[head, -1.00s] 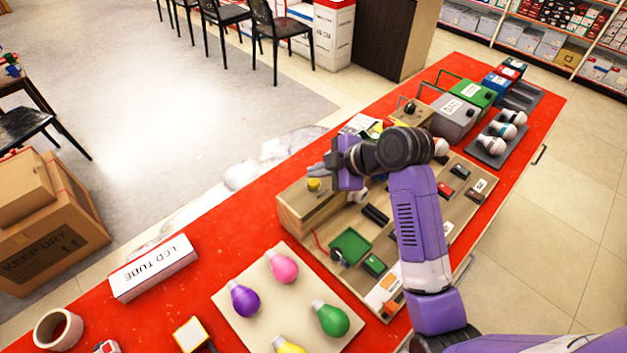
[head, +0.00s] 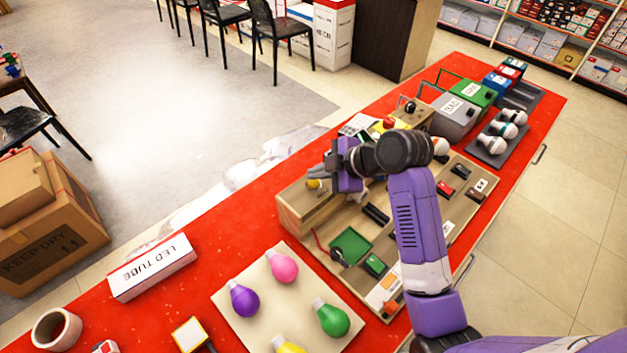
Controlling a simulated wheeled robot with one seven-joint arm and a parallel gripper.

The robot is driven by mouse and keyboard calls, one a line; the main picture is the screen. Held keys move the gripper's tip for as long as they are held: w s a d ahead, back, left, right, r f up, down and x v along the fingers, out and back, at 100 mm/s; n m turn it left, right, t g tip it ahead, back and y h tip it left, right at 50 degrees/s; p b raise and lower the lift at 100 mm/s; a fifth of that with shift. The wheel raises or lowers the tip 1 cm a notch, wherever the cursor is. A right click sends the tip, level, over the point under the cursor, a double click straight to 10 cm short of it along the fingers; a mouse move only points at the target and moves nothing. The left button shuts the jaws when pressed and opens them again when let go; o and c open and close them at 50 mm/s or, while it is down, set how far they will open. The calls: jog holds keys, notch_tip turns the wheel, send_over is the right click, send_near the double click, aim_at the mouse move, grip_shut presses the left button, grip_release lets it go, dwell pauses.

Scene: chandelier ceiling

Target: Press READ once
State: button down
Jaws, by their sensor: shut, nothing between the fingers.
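My gripper (head: 319,178) is shut and empty, seen from above at the left end of my purple and black arm. A small yellow button (head: 313,185) on that box is partly covered by the fingertips. I cannot tell whether they touch it. No READ label can be made out; the lettering there is hidden or too small. A red button (head: 389,122) and another yellow part are farther back, partly behind my arm.
A green pad (head: 350,246) lies on the board. A tray of coloured bulbs (head: 240,322), a LED TUBE box (head: 152,266) and a white cup (head: 56,330) stand at the near left of the red counter. Grey and green boxes (head: 453,110) stand at the far end.

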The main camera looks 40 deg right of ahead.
aim_at(317, 183)
jog(key=shift+f+b, duration=0.3)
jog(key=shift+f, duration=0.15)
dwell(0.6)
dwell(0.4)
jog(key=shift+r+p, duration=0.85)
jog(key=shift+r, duration=0.05)
notch_tip(317, 183, up, 5)
jog(key=p, duration=0.4)
dwell(0.8)
